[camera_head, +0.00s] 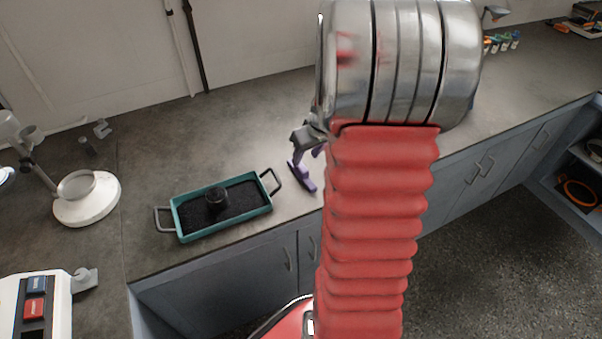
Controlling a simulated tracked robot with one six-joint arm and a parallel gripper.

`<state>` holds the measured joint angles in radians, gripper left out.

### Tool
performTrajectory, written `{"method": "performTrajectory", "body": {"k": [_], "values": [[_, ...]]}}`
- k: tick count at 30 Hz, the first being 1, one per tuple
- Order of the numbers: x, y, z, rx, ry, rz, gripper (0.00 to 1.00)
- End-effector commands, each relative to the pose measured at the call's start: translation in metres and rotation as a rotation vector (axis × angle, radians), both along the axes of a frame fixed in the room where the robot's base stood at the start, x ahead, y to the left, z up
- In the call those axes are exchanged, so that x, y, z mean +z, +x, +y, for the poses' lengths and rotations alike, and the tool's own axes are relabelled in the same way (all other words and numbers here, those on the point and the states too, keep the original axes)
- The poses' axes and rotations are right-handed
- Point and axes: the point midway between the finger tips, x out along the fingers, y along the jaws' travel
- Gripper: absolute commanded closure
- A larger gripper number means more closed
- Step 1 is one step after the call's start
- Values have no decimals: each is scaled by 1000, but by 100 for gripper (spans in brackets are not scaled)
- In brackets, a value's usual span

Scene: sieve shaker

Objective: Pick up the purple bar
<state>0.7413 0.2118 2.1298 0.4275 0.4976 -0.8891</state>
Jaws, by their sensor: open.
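The purple bar (300,177) lies on the grey worktop near its front edge, just right of the teal tray. Part of it is hidden behind my red-sleeved arm. My gripper (312,150) shows only in part at the left of my arm's metal end, over the far end of the bar. Its jaws are open, with a purple part seen just below and beside them. Whether they touch the bar cannot be told from here.
The teal tray (176,219) with dark grains and a black cylinder (216,199) stands left of the bar. A white round stand (88,205) and a white device (40,300) are farther left. Small coloured-cap bottles (503,42) stand at the back right. Bare worktop lies behind the tray.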

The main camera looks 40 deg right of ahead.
Motion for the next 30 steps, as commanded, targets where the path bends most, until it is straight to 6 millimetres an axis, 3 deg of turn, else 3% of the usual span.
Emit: {"method": "performTrajectory", "body": {"k": [6,20,30], "values": [[-20,8,-1,-1,1,1,58],[-25,9,-1,0,0,1,58],[-60,21,0,3,2,3,58]]}}
